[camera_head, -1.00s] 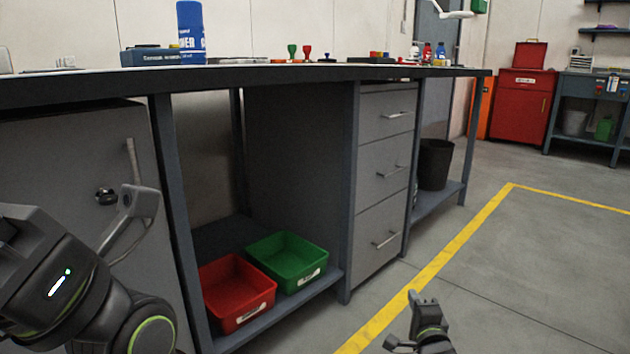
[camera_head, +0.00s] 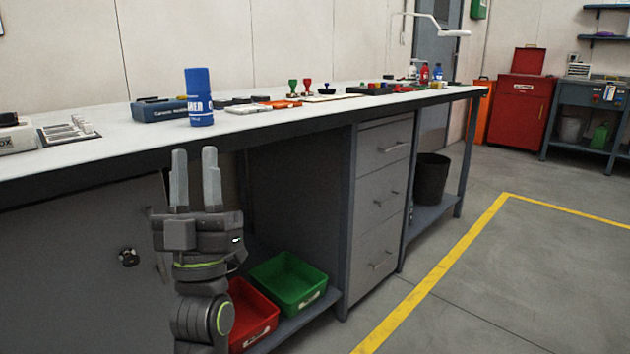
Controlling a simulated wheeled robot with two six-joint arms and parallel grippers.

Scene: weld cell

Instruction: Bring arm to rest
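My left gripper (camera_head: 195,180) is upright in front of the workbench's front edge, at left of centre in the head view. Its two grey fingers point up and stand apart, with nothing between them. The fingertips reach about the height of the bench's dark edge. A blue spray can (camera_head: 199,98) stands on the bench top above and behind the fingers in the picture. My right gripper is not in the head view.
The workbench (camera_head: 258,120) crosses the view, with small items along its top. A red bin (camera_head: 254,318) and a green bin (camera_head: 289,282) sit on its low shelf. A black waste bin (camera_head: 432,178) is farther right. The floor at right is clear.

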